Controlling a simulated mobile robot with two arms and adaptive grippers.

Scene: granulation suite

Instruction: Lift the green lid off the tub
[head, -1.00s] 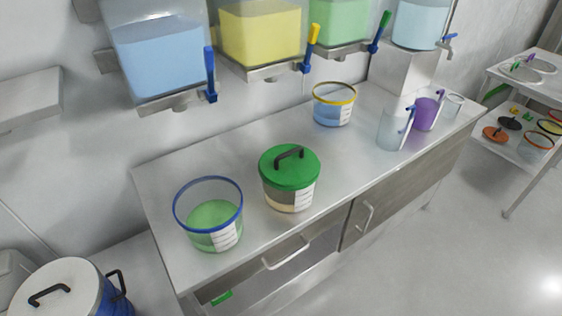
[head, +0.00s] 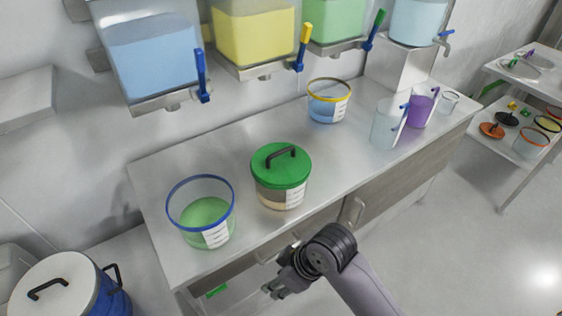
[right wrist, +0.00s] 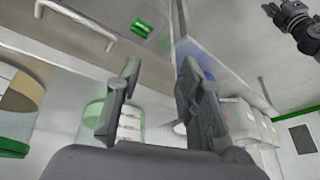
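The tub (head: 281,197) stands on the steel counter with the green lid (head: 268,164) seated on top; the lid has a dark arched handle (head: 281,152). In the right wrist view part of the tub (right wrist: 20,100) and the lid's rim (right wrist: 12,149) show at the left edge. My right gripper (head: 275,272) is in front of the counter, below and apart from the tub. Its two fingers (right wrist: 160,68) are spread with nothing between them. My left gripper (right wrist: 280,10) shows only in the right wrist view, top right; its finger state is unclear.
An open blue-rimmed tub (head: 203,213) of green contents stands left of the lidded tub. A yellow-rimmed tub (head: 328,102) and jugs (head: 388,124) stand farther right. Drawer handles project from the counter front (head: 353,211). Dispensers (head: 150,65) hang above. The counter between the tubs is clear.

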